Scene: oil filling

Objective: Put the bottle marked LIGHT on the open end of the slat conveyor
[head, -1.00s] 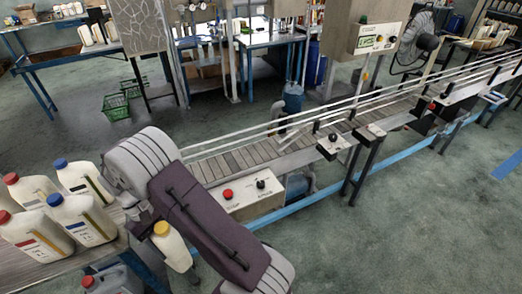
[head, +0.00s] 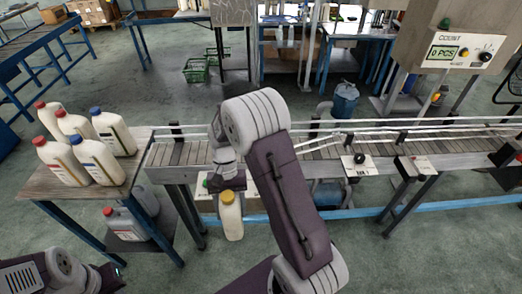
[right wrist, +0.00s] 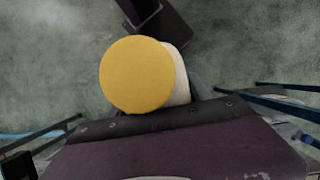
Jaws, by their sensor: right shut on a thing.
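My right gripper (head: 226,184) is shut on a white bottle (head: 232,222) with a yellow cap (head: 228,197). The bottle hangs upright in front of the near side of the slat conveyor (head: 165,154), clear of it in the picture. Its label cannot be read. In the right wrist view the round yellow cap (right wrist: 137,76) fills the middle and hides most of the bottle (right wrist: 181,72). The conveyor's open end is at its left, beside the table, and its slats there are bare. My left gripper does not show; only part of that arm is at bottom left.
A table (head: 130,181) left of the conveyor holds several white bottles with red or blue caps. Grey canisters (head: 125,222) stand below it. A control box with a black knob (head: 359,165) sits on the conveyor's near side. Guide rails run along the belt farther right.

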